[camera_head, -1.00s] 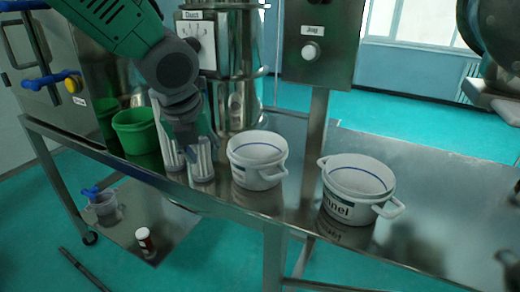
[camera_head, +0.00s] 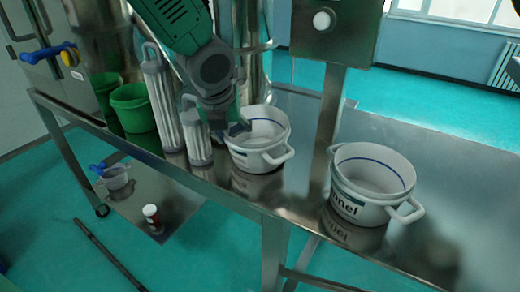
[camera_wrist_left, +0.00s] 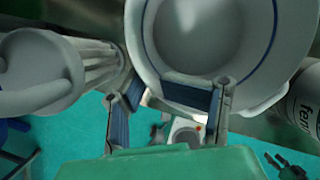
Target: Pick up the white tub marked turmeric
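Two white two-handled tubs with a blue inner line stand on the steel bench. The middle tub (camera_head: 262,158) carries no wording I can read. The right tub (camera_head: 362,205) shows a label ending in "nel"; in the left wrist view the label of this tub (camera_wrist_left: 303,108) starts with "fenn". My left gripper (camera_head: 238,128) is at the left side of the middle tub, low by its rim. In the left wrist view its fingers (camera_wrist_left: 178,92) are apart, close to the wall of the middle tub (camera_wrist_left: 205,35); I cannot tell whether they touch it. My right gripper is not visible.
Two clear ribbed cylinders, one tall (camera_head: 162,100) and one short (camera_head: 197,138), stand close left of my left gripper. Green buckets (camera_head: 133,108) are further left. A metal post (camera_head: 326,120) rises between the tubs. The bench is clear at the right.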

